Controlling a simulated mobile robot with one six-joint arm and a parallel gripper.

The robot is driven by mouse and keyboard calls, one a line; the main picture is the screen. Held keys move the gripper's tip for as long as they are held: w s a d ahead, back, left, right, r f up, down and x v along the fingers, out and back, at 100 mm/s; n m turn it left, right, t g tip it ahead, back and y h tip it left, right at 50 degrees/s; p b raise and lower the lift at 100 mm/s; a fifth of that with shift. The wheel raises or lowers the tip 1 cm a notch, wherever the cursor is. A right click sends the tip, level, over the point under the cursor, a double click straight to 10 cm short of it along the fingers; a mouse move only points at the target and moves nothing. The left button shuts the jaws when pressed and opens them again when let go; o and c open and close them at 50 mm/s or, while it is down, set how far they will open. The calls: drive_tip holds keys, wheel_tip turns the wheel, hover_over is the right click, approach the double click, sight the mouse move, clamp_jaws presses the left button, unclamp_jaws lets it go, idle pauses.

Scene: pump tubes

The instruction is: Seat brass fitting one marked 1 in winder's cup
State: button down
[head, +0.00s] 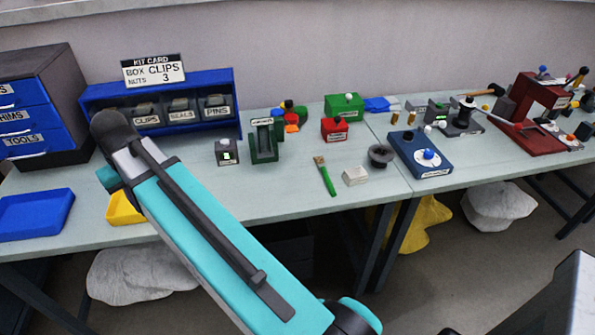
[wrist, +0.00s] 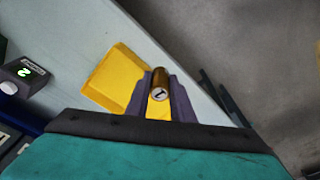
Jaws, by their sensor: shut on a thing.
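The brass fitting (wrist: 161,77) shows in the wrist view as a short cylinder, its pale end marked 1 facing the camera. My gripper (wrist: 161,90) is shut on it, with a dark finger on each side. They are over the yellow tray (wrist: 112,75) at the table's front edge; the gap to the tray is unclear. In the head view my arm covers the fitting and the fingers. The winder and its cup are not plainly identifiable; a grey device with a black knob (head: 466,115) and a red machine (head: 525,105) stand at the right.
The yellow tray (head: 123,209) and a blue tray (head: 36,213) lie at the left. A blue box with a white dial (head: 420,155), a black spool (head: 380,154) and a green brush (head: 325,176) are right of my arm. Bare tabletop lies before the green stand (head: 264,142).

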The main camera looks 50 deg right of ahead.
drive_tip(key=shift+w+d, duration=0.15)
drive_tip(key=shift+w, duration=0.05)
idle(0.3)
drive_tip(key=shift+d, duration=0.15)
drive_tip(key=shift+d, duration=0.25)
drive_tip(key=s+d+f+m+b, duration=0.1)
drive_tip(key=s+d+m, duration=0.35)
drive_tip(key=d, duration=1.05)
drive_tip(key=s+d+f+m+b, duration=0.15)
drive_tip(key=s+d, duration=0.55)
drive_tip(key=d, duration=0.7)
drive_tip(key=s+d+f+m, duration=0.1)
drive_tip(key=s+d+m, duration=0.2)
drive_tip(key=s+d, duration=0.7)
drive_tip(key=s+d+f+m+h+b, duration=0.1)
drive_tip(key=s+d+m, duration=0.1)
drive_tip(key=s+d, duration=0.8)
drive_tip(key=s, duration=0.7)
drive_tip(key=shift+s+f+m+g+h, duration=0.3)
drive_tip(key=shift+s+f+m+g, duration=0.05)
drive_tip(key=shift+s+m+g, duration=0.05)
